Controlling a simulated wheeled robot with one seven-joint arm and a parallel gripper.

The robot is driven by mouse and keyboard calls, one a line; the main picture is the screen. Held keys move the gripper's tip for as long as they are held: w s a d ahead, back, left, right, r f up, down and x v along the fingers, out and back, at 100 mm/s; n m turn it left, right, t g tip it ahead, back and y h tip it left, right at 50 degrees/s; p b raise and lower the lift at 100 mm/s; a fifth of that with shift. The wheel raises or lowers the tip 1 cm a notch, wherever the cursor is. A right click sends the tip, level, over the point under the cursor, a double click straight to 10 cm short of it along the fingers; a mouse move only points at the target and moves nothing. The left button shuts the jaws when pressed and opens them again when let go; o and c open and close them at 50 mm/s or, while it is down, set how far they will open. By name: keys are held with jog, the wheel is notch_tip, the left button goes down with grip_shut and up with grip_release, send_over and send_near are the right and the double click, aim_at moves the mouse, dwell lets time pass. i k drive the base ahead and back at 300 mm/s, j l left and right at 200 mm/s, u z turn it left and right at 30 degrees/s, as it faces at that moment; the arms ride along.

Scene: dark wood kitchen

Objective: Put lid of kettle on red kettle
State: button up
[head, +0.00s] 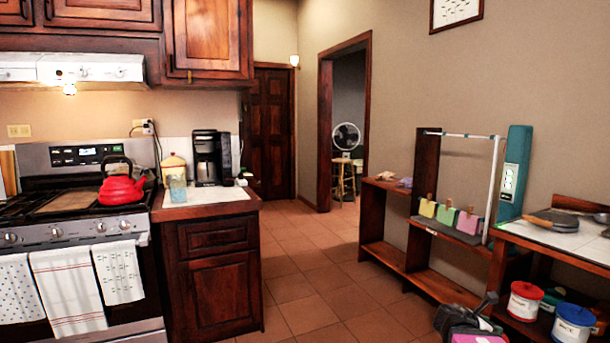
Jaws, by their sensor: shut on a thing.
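The red kettle (122,190) with its black arched handle stands upright on the right side of the stove top (70,205). I cannot tell at this size whether its top is open.
Tiled floor (310,275) is clear in the middle. A low wooden shelf (385,255) and several paint buckets (572,322) stand at the right.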

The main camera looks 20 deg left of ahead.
aim_at(122, 178)
jog(key=j+u, duration=0.1)
jog(key=u, duration=0.7)
jog(key=i+u, duration=0.1)
jog(key=u, duration=0.3)
jog(key=j+u, duration=0.1)
jog(key=u, duration=0.3)
jog(key=i+j+u, duration=0.15)
jog(key=i+u, duration=0.8)
jog(key=i+l+u, duration=0.15)
jog(key=i+u, duration=0.3)
jog(key=k, duration=0.1)
